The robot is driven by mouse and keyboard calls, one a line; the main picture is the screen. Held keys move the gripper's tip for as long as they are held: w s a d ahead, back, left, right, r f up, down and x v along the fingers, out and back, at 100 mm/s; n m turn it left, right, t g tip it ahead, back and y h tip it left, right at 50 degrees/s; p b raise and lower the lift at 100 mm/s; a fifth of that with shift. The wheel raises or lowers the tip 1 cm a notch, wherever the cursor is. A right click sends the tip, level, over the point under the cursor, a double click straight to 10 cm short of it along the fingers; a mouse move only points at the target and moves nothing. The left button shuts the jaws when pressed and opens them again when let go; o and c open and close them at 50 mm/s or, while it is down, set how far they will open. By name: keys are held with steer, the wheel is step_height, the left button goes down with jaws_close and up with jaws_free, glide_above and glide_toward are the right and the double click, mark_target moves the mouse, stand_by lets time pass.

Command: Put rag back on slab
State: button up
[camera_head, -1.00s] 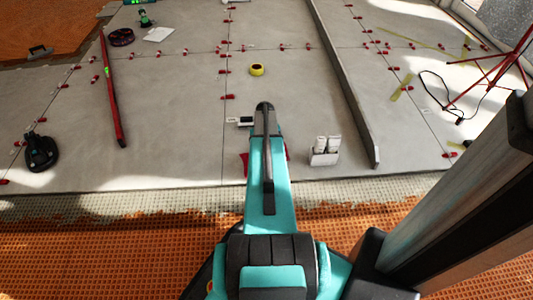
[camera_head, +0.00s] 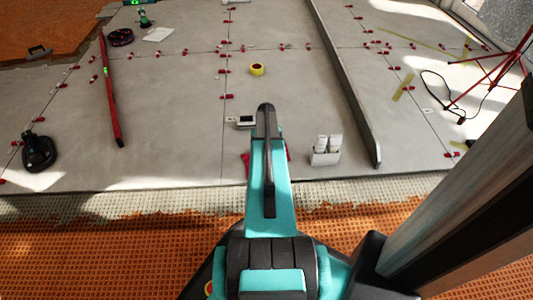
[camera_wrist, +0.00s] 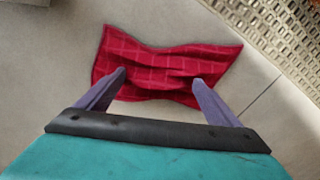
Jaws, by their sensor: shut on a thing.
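The rag (camera_wrist: 165,62) is red with a pale grid pattern. In the wrist view it is spread out, slightly wavy, over the light grey slab (camera_wrist: 60,60). My gripper (camera_wrist: 158,77) is shut on the rag, its two purple fingers at the rag's near part. I cannot tell how much of the rag touches the slab. In the head view only small red bits of the rag (camera_head: 246,164) show on either side of my arm, near the front edge of the slab (camera_head: 170,150). My gripper is hidden behind my arm there.
A small white device (camera_head: 245,122) lies just left of my arm. A white holder (camera_head: 325,152) stands to the right, beside a long grey bar (camera_head: 345,85). A yellow tape roll (camera_head: 257,70) lies farther back. An orange mat (camera_head: 120,250) borders the front.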

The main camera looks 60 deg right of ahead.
steer(key=shift+f, duration=0.3)
steer(key=o, duration=1.1)
step_height(320, 180, up, 12)
steer(key=p, duration=0.5)
steer(key=shift+r, duration=0.15)
